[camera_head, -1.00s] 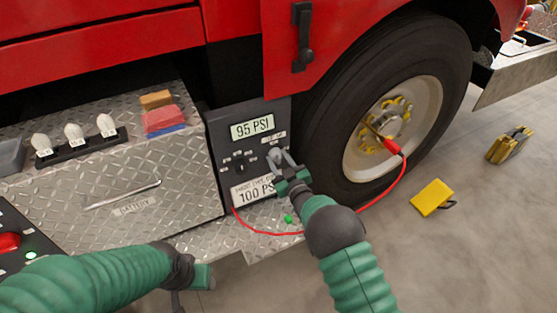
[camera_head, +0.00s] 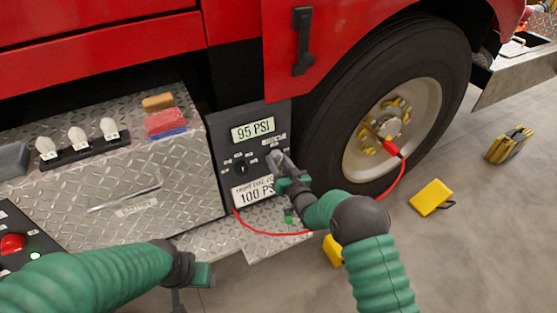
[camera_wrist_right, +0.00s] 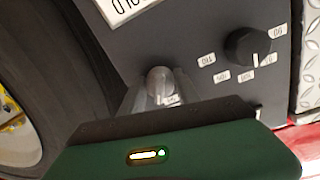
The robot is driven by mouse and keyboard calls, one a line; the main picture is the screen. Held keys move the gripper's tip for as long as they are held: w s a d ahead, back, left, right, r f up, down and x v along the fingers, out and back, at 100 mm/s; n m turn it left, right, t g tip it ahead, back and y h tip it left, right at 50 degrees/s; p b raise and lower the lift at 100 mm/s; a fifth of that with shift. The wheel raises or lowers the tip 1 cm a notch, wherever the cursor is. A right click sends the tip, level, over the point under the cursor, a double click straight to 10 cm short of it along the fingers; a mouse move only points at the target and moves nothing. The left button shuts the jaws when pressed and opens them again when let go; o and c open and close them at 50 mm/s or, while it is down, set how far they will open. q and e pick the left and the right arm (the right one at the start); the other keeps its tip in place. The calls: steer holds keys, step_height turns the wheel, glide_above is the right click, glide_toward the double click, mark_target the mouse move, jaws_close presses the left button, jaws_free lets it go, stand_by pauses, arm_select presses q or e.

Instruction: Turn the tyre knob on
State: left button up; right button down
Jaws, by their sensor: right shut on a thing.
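My right gripper (camera_head: 277,160) is at the panel's right side, shut on a small grey knob (camera_wrist_right: 160,78) that I take for the tyre knob. The fingers partly hide the knob and its label. My left gripper (camera_head: 200,275) hangs at the lower left, away from the panel; its jaw opening is unclear.
The big tyre (camera_head: 320,125) is just right of the panel. A red hose (camera_head: 398,180) runs from the wheel hub to the panel's base. Yellow chocks (camera_head: 431,197) lie on the floor. A diamond-plate box (camera_head: 150,190) stands left of the panel.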

steer(key=m+p, duration=0.1)
steer(key=m, duration=1.1)
steer(key=shift+g+y, duration=0.3)
stand_by(0.4)
steer(key=c, duration=0.9)
jaws_free()
steer(key=shift+d, duration=0.1)
steer(key=shift+s+r, duration=0.1)
steer(key=shift+s+d, duration=0.15)
steer(key=shift+s, duration=0.2)
steer(key=p+v, duration=0.3)
steer(key=v, duration=1.3)
steer(key=shift+d+p, duration=0.1)
steer(key=shift+p, duration=0.3)
